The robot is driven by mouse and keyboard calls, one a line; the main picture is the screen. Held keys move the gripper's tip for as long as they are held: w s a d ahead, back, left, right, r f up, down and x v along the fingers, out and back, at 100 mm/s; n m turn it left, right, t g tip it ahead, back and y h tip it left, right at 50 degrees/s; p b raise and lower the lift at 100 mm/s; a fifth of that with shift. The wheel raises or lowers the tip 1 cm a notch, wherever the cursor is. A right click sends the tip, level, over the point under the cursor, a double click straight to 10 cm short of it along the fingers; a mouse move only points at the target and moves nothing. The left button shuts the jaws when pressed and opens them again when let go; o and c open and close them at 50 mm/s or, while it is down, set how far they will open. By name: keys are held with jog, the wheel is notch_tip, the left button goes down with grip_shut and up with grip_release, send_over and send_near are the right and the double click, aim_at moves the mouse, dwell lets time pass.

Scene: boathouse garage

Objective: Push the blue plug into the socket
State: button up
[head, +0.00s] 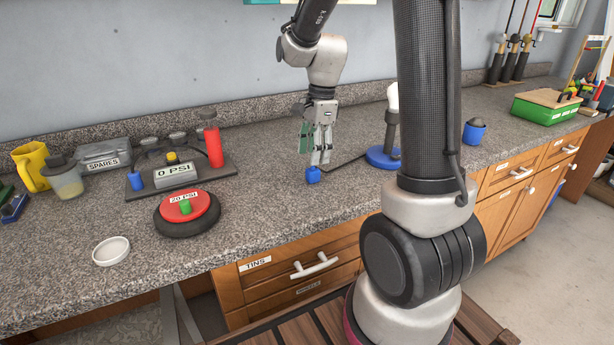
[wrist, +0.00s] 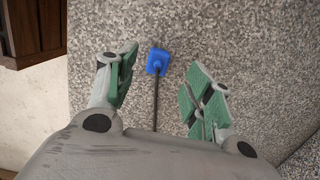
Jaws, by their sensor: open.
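The blue plug (head: 313,175) is a small blue block on the speckled counter, near its front edge. A black cable runs from it toward a lamp-like stand with a round blue base (head: 382,158). In the wrist view the blue plug (wrist: 157,61) lies between the two fingers, with its cable running down the picture. My gripper (head: 317,157) points down just above the plug, with its green-padded fingers apart and nothing held. The open fingers also show in the wrist view (wrist: 164,66). I cannot pick out a clear socket in either view.
Left on the counter are a gauge board marked 0 PSI (head: 176,173), a red-and-black disc marked 20 PSI (head: 187,213), a white dish (head: 111,251) and a yellow mug (head: 31,166). A blue container (head: 474,133) and a green crate (head: 545,109) stand right.

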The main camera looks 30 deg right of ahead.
aim_at(313, 169)
notch_tip(313, 169, down, 6)
jog(key=shift+s+a+f, duration=0.1)
jog(key=shift+a+f, duration=0.05)
jog(key=c, duration=1.1)
